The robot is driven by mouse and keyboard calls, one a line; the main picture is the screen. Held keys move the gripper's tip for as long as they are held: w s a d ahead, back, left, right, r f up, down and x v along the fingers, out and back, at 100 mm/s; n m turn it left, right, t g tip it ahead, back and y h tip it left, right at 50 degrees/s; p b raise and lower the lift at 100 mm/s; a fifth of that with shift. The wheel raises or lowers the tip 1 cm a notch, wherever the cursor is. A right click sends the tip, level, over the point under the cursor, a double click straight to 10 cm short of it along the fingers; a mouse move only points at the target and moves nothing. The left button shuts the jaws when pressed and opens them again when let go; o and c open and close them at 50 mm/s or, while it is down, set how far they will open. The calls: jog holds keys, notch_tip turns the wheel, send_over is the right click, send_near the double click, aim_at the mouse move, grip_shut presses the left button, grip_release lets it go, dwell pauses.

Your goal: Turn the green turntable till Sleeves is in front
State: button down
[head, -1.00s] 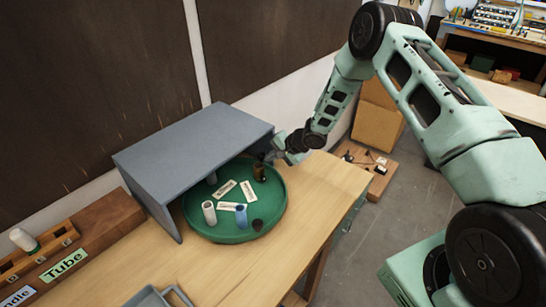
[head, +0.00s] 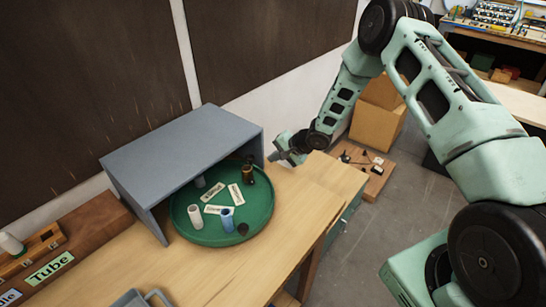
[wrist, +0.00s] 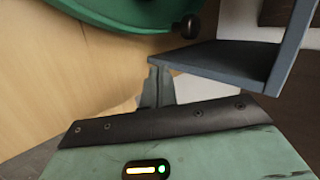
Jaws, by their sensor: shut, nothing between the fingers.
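The green turntable (head: 258,213) sits on the wooden bench, its back part under a grey open-fronted cover. It carries three pale cards (head: 236,195) whose writing is too small to read, so I cannot tell which is Sleeves. A white cylinder (head: 194,217), a blue cylinder (head: 226,219), a small dark piece (head: 243,229) and a brown cylinder (head: 248,175) stand around them. My gripper (head: 272,157) is shut and empty, just right of the turntable, apart from it. In the wrist view the fingers (wrist: 158,70) point toward the green rim (wrist: 120,20) and a dark knob (wrist: 188,27).
The grey cover (head: 185,150) stands over the back of the turntable; its edge (wrist: 230,62) is close to my fingers in the wrist view. A wooden rack (head: 75,245) with a "Tube" label is at left. A grey tray (head: 135,299) is at the front. Bench right of the turntable is clear.

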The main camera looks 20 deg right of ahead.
jog(key=s+d+r+b, duration=0.2)
jog(key=s+d+r, duration=0.1)
jog(key=d+r, duration=0.25)
jog(key=m+t+b, duration=0.2)
jog(key=t+b, duration=0.1)
send_near(253, 160)
jog(key=shift+h, duration=0.4)
jog(key=p+x, duration=0.5)
jog(key=shift+w+a, duration=0.15)
jog(key=shift+a, duration=0.15)
jog(key=shift+w+a+f+p, duration=0.2)
jog(key=shift+w+f+p, duration=0.05)
jog(key=shift+w+p, duration=0.15)
